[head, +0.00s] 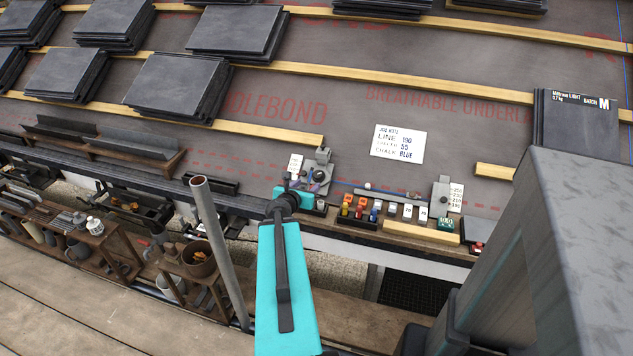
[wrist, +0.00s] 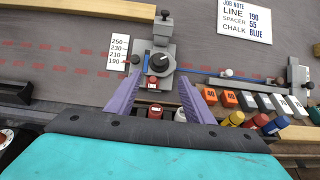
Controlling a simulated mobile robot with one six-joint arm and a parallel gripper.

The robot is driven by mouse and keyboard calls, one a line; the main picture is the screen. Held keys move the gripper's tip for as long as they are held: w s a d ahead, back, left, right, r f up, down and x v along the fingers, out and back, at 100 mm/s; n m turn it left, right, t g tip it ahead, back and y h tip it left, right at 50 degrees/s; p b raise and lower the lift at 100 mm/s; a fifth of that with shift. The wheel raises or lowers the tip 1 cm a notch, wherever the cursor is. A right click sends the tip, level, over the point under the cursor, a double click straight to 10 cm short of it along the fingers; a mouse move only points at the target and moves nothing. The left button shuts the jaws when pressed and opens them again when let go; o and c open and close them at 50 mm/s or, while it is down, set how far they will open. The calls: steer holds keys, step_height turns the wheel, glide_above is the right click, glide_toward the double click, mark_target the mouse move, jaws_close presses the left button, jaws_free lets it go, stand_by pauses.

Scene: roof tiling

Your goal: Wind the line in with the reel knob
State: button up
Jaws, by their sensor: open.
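A grey reel block (wrist: 150,78) with a round black knob (wrist: 158,63) stands on the dark roof underlay, just beyond my fingertips in the wrist view. The block also shows in the head view (head: 321,172). A blue line (wrist: 215,73) runs from near the block to the right, towards a second grey block (wrist: 298,76). My gripper (wrist: 159,82) is open, its two purple fingers spread on either side of the block's near part. A red-topped item (wrist: 155,111) shows between the fingers. I cannot tell whether the fingers touch anything.
A scale card (wrist: 126,50) lies left of the block. Orange spacers (wrist: 229,99) and coloured bottles (wrist: 253,121) stand close to the right. A job note (head: 398,142) lies on the underlay. A grey pole (head: 218,245) rises left of my arm. Slate stacks (head: 180,85) lie up the roof.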

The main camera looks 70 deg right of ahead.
mark_target(317, 176)
steer(key=shift+d+f+b, duration=0.3)
steer(key=shift+d+b, duration=0.35)
steer(key=shift+b, duration=0.2)
steer(key=shift+x, duration=5.3)
steer(key=shift+r, duration=0.1)
steer(key=c, duration=1)
